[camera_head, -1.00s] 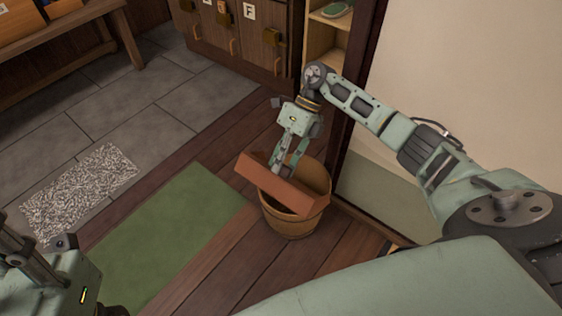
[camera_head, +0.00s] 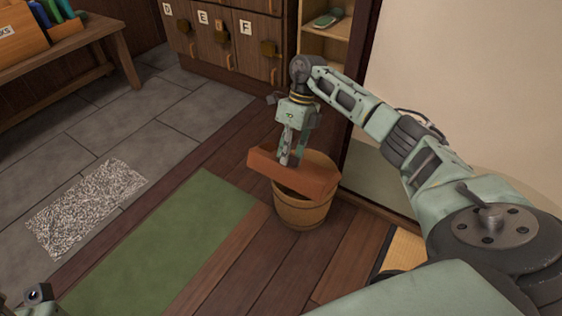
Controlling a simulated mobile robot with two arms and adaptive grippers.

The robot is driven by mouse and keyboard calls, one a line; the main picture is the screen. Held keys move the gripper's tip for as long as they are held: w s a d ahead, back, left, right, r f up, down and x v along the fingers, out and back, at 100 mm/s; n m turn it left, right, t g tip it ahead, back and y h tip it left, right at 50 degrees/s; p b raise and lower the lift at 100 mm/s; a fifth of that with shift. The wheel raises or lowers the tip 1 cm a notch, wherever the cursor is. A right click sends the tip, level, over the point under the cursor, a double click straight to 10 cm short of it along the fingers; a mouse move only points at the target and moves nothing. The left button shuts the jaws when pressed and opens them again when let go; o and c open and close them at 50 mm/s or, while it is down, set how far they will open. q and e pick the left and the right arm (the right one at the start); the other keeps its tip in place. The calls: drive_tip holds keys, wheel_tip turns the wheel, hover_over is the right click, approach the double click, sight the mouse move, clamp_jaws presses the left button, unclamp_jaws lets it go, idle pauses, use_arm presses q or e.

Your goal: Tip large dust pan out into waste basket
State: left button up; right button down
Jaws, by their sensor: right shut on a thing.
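The large dust pan (camera_head: 300,178) is a long reddish-brown piece above the wooden waste basket (camera_head: 300,212). My right gripper (camera_head: 291,158) is shut on the dust pan from above and behind. The dust pan spans the front of the basket's opening, its left end sticking out past the rim. One long side faces me; I cannot see whether anything is in it. The basket stands upright on the wood floor, and its inside is mostly hidden. Only a small part of my left arm shows at the bottom left corner; its fingers are out of view.
A green mat (camera_head: 165,245) lies left of the basket, and a speckled mat (camera_head: 88,205) lies on the grey stone floor. Lettered lockers (camera_head: 235,45) and an open shelf (camera_head: 325,45) stand behind. A wooden bench (camera_head: 85,55) is at the upper left. A pale wall is at right.

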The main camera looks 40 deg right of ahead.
sight(279, 177)
drive_tip(key=shift+s+a+p, duration=0.2)
drive_tip(key=shift+a+p, duration=0.15)
drive_tip(key=shift+p, duration=0.15)
drive_tip(key=shift+s+a+f+t+h+p, duration=0.15)
drive_tip(key=shift+a+t+h+p, duration=0.05)
drive_tip(key=shift+a+h, duration=0.2)
drive_tip(key=shift+s+a+f+t+h+p, duration=0.15)
drive_tip(key=shift+a+t+h+p, duration=0.1)
drive_tip(key=shift+h, duration=0.25)
drive_tip(key=shift+s+a+f+t+h, duration=0.2)
drive_tip(key=shift+a+f+h, duration=0.1)
drive_tip(key=shift+a+h, duration=0.25)
drive_tip(key=shift+s+a+f+t+h, duration=0.15)
drive_tip(key=shift+a+f+h, duration=0.15)
drive_tip(key=shift+a+h, duration=0.25)
